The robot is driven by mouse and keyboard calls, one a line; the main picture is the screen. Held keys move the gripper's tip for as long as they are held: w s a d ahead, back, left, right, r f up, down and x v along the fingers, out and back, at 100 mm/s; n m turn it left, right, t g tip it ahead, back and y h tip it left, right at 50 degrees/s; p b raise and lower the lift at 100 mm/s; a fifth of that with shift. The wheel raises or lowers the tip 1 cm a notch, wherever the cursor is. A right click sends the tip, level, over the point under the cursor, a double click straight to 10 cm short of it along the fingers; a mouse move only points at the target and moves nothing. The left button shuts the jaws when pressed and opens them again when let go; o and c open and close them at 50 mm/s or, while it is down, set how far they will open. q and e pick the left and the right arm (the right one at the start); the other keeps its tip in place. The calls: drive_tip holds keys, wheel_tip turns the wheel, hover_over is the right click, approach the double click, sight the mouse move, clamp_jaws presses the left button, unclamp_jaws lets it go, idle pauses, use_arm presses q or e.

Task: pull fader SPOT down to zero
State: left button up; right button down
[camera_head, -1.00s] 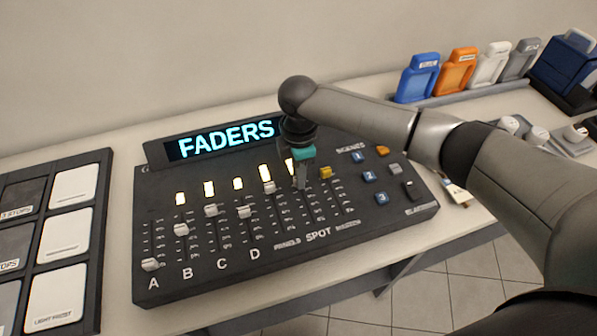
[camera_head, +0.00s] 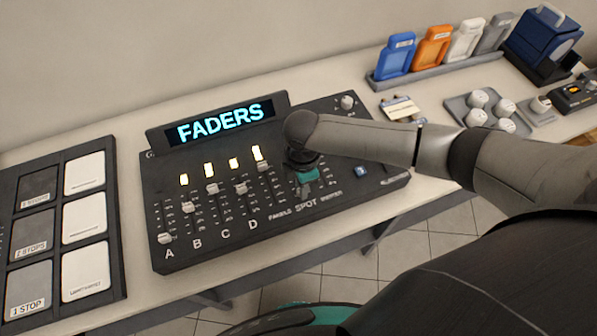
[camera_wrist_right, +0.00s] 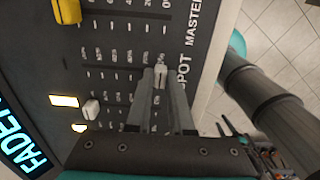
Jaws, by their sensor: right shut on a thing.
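The fader console (camera_head: 165,190) is a dark sloped desk with a FADERS display (camera_head: 222,124). My right gripper (camera_head: 303,192) is over the SPOT column, just above the SPOT label (camera_head: 306,206). In the right wrist view, the gripper (camera_wrist_right: 160,80) is shut on the pale SPOT fader cap (camera_wrist_right: 159,71). The cap sits at the label end of its slot, about level with the 0% marks. In the head view, the gripper hides the cap. My left gripper is not in view.
The neighbouring white cap (camera_wrist_right: 90,109) is high in its slot, and the yellow cap (camera_wrist_right: 66,11) is on the other side. Faders A to D stand left. A panel of square pads (camera_head: 85,220) lies further left; coloured holders (camera_head: 432,48) stand at the back right.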

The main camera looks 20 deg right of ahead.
drive_tip(key=shift+s, duration=0.25)
drive_tip(key=c, duration=0.8)
unclamp_jaws()
drive_tip(key=shift+s, duration=0.1)
drive_tip(key=shift+r, duration=0.1)
drive_tip(key=shift+r, duration=0.3)
wheel_tip(320, 180, up, 14)
drive_tip(key=p, duration=0.1)
drive_tip(key=shift+r, duration=0.25)
drive_tip(key=shift+f, duration=0.1)
